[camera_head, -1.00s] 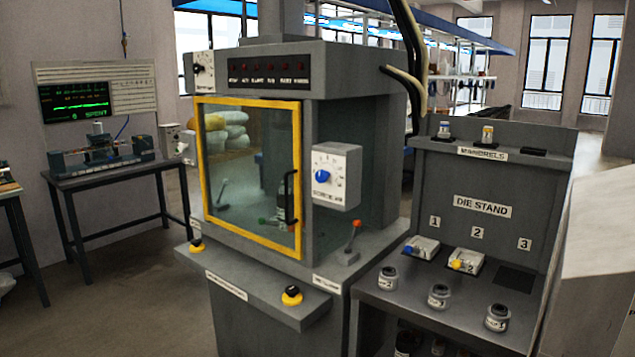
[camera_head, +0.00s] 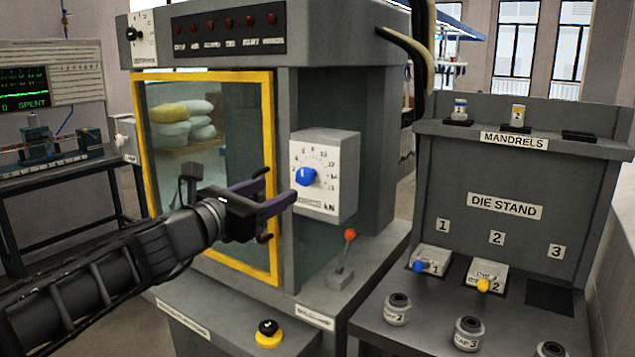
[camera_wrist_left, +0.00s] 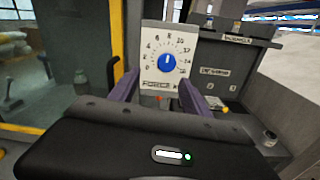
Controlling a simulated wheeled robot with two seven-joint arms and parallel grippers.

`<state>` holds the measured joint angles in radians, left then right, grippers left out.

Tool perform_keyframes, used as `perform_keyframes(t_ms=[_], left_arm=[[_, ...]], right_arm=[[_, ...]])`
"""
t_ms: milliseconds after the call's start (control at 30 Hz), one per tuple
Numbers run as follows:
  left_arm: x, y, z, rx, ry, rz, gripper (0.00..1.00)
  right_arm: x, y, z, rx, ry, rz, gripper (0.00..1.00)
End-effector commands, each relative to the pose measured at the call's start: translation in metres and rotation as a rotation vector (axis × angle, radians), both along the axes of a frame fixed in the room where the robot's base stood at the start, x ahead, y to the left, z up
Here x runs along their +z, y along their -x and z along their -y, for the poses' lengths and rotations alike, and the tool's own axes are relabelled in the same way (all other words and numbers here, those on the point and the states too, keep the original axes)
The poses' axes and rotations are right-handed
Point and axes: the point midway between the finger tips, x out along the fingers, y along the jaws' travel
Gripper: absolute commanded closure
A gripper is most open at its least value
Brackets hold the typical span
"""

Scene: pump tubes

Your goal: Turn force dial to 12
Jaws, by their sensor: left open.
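The force dial is a blue knob (camera_head: 306,177) on a white numbered plate, on the front of a grey box (camera_head: 325,175) marked kN. In the left wrist view the knob (camera_wrist_left: 167,63) faces me, with its white mark pointing up, near the 8. My left gripper (camera_head: 282,184) is open and empty, just in front of the dial and slightly left of it in the head view. In the left wrist view its two purple fingers (camera_wrist_left: 160,82) stand on either side below the knob, apart from it. My right gripper is not in view.
The yellow-framed glass door (camera_head: 272,180) is left of the dial, close to my gripper. An orange-topped lever (camera_head: 350,235) stands below the dial box. A yellow-based black button (camera_head: 268,333) is on the front ledge. The die stand (camera_head: 505,207) is at the right.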

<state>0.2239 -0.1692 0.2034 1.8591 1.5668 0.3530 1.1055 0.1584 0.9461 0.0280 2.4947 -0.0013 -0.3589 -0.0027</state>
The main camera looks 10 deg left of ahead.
Motion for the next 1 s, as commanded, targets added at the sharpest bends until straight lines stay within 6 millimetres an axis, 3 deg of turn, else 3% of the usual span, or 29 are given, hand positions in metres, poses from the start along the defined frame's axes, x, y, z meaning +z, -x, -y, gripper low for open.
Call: perform_keyframes(t_ms=[167,567,1000], left_arm=[[0.003,0.002,0.007,-0.029,0.125,-0.031,0.44],[0.0,-0.002,0.008,-0.026,0.125,-0.037,0.44],[0.001,-0.057,0.03,-0.027,0.125,-0.037,0.44]], right_arm=[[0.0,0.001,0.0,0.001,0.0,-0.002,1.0],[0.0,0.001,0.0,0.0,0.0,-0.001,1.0],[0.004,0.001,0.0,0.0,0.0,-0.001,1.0]])
